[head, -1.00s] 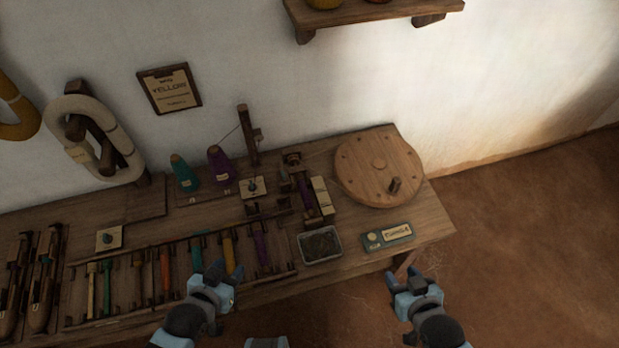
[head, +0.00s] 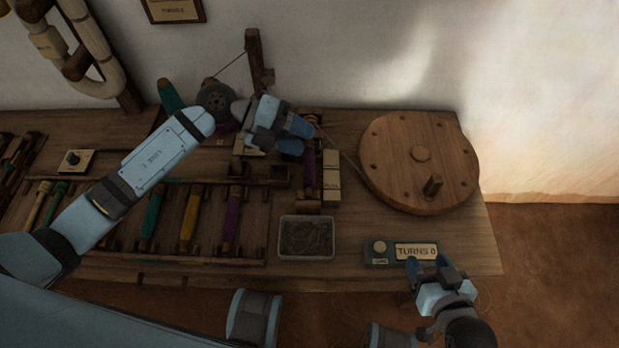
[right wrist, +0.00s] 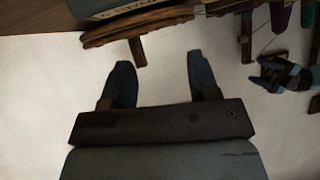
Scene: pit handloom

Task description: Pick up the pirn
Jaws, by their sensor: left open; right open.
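Several coloured pirns lie in a rack on the bench: a teal pirn (head: 152,214), a yellow pirn (head: 190,214) and a purple pirn (head: 231,212) show clearly. My left arm hides part of the rack. My left gripper (head: 298,138) is open above the back of the bench, beside the winding device (head: 311,185), beyond the rack. Whether a pirn sits under its fingers cannot be told. My right gripper (head: 428,268) is open and empty at the bench's front edge, by the turns counter (head: 415,251). Its two spread fingers also show in the right wrist view (right wrist: 163,78).
A large wooden wheel (head: 390,165) stands on the right of the bench (head: 350,235), with a thread running from it towards the winding device. A metal tray (head: 281,238) sits in front. An upright post (head: 254,65) and a teal cone (head: 170,97) stand behind my left arm.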

